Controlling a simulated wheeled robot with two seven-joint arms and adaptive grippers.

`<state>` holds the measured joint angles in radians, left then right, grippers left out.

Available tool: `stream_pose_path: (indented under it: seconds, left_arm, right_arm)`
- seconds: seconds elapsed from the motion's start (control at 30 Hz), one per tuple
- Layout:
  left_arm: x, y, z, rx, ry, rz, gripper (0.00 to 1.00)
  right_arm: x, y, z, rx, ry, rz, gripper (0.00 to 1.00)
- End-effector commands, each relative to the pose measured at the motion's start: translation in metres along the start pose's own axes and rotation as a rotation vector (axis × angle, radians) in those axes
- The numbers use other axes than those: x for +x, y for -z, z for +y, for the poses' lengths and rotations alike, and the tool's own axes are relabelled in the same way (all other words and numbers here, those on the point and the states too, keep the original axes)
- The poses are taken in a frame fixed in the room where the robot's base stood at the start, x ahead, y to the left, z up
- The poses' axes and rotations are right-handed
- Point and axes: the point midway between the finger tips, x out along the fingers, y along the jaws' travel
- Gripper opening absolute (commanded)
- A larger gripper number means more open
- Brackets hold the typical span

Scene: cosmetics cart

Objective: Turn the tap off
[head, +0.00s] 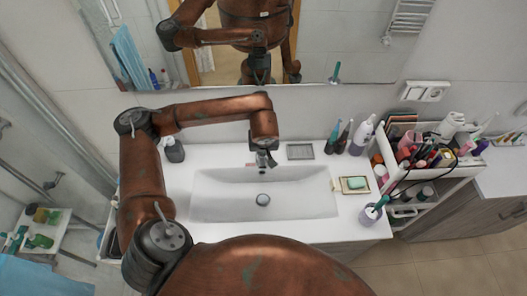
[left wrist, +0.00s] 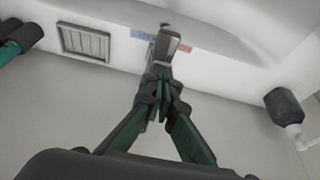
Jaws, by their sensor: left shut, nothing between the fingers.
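The tap (left wrist: 172,42) is a grey metal fitting with a blue and a red mark at its base, at the back of the sink. In the head view my left gripper covers most of it. My left gripper (head: 266,160) hangs over the back edge of the white sink (head: 215,203). It also shows in the left wrist view (left wrist: 160,80), with its fingers shut and empty. Its fingertips are right at the tap; I cannot tell whether they touch. No water stream is clearly visible. My right gripper is not in view.
A soap dish (head: 354,191) and a cup with a toothbrush (head: 369,214) stand right of the basin. Bottles (head: 361,137) stand at the back right, a dark dispenser (head: 174,150) at the back left. A full cosmetics cart (head: 428,175) is at the right. A mirror (head: 345,40) hangs behind.

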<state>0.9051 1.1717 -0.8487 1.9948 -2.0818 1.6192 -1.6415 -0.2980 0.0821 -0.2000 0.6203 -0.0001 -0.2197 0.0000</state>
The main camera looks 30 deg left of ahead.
Motion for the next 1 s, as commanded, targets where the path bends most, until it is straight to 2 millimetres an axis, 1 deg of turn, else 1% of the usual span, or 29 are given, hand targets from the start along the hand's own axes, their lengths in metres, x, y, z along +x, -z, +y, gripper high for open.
stream_pose_path:
  seconds: [0.03, 0.4, 0.53, 0.67, 0.73, 0.77, 0.83, 1.0]
  left_arm:
    - [0.002, -0.003, 0.000, 0.002, 0.001, -0.004, 0.00]
    - [0.001, -0.003, -0.001, 0.002, 0.002, -0.006, 0.00]
    - [-0.006, 0.001, -0.001, 0.001, 0.002, -0.004, 0.00]
    - [-0.025, 0.011, -0.001, -0.002, 0.000, -0.001, 0.00]
    - [-0.040, 0.018, -0.002, -0.004, 0.000, 0.001, 0.00]
    - [-0.045, 0.018, -0.002, -0.003, -0.001, 0.001, 0.00]
    - [-0.058, 0.009, -0.001, 0.000, -0.002, 0.002, 0.00]
    - [-0.092, -0.003, -0.001, -0.001, -0.002, 0.002, 0.00]
  right_arm:
    - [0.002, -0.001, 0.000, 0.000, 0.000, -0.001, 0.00]
    - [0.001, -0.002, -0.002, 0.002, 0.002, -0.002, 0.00]
    - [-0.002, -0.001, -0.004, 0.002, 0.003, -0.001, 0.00]
    - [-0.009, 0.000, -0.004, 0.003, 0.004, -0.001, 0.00]
    - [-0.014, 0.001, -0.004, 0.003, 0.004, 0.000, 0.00]
    - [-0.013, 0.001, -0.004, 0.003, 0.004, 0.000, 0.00]
    - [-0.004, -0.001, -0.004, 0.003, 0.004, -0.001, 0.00]
    - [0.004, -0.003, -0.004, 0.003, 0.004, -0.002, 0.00]
